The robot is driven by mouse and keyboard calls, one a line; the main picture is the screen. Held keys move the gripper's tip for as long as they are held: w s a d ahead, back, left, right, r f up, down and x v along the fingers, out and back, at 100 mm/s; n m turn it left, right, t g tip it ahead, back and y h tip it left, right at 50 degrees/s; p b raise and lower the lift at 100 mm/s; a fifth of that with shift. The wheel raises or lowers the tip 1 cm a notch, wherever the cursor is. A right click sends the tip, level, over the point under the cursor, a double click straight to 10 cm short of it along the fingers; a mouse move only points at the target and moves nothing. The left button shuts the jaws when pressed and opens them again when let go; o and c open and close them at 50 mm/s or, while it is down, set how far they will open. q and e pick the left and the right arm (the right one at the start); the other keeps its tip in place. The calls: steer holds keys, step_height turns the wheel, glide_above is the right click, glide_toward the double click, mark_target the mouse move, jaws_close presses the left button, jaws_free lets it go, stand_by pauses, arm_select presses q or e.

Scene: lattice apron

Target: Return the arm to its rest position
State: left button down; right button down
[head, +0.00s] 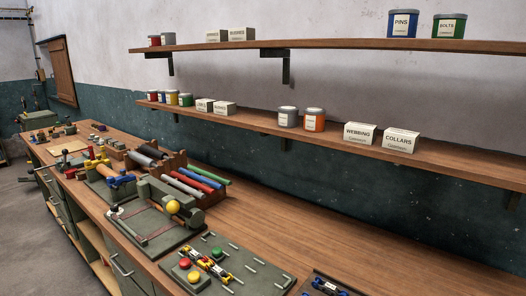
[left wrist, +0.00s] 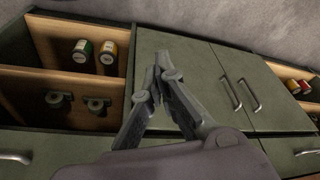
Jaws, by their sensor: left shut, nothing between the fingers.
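My left gripper (left wrist: 158,80) shows in the left wrist view. Its two fingers meet at the tips, with nothing held between them. Behind it are the green cabinet doors (left wrist: 185,50) of a workbench, and the fingers stand in front of them. Neither of my arms shows in the head view, and my right gripper is in no view.
An open cabinet (left wrist: 62,83) with cans and spools is left of the gripper. Metal door handles (left wrist: 249,95) are at right. In the head view, the long wooden workbench (head: 300,235) holds fixtures, a rack of coloured rolls (head: 200,178) and a button panel (head: 235,265). Two wall shelves (head: 330,45) hang above.

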arm_select(q)
step_height(320, 180, down, 12)
steer(key=s+f, duration=0.1)
steer(key=s, duration=0.1)
steer(key=s+a+f+g, duration=0.2)
steer(key=s+a+f, duration=0.1)
steer(key=s+f, duration=1.5)
steer(key=shift+a+f, duration=0.15)
steer(key=shift+f, duration=0.25)
